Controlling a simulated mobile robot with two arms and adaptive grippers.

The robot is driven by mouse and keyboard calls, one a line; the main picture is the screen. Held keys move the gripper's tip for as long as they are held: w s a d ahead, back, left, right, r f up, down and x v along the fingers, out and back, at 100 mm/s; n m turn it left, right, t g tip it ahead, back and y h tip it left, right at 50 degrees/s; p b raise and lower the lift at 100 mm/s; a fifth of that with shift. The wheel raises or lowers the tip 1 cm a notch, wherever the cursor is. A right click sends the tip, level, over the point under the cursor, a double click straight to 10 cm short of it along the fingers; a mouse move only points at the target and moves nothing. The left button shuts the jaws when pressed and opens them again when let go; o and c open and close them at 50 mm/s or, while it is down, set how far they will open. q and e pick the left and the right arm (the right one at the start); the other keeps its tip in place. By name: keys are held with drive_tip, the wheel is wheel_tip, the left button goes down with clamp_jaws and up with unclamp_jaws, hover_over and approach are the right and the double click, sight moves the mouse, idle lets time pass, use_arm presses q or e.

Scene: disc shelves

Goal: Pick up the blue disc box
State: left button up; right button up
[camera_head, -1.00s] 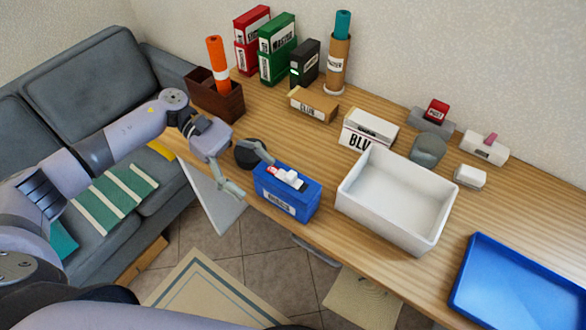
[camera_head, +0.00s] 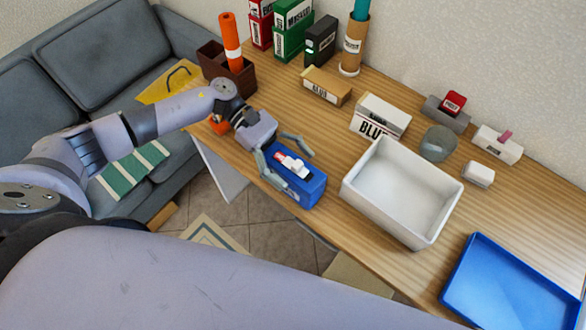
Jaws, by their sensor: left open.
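The blue disc box (camera_head: 312,190) stands on the near edge of the wooden table, with a white and red piece on its top. My left gripper (camera_head: 283,161) is open at the box's left end. One finger reaches along the box's near left side and the other extends over the far side. I cannot tell whether either finger touches the box. My right gripper is out of view.
A white bin (camera_head: 405,190) stands just right of the box, and a blue tray (camera_head: 515,285) lies further right. A white labelled box (camera_head: 381,117), a tan box (camera_head: 327,86) and a brown holder (camera_head: 228,72) stand behind. The table (camera_head: 300,108) is bare between them.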

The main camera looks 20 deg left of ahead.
use_arm(q)
drive_tip(key=shift+s, duration=0.1)
drive_tip(key=c, duration=1.4)
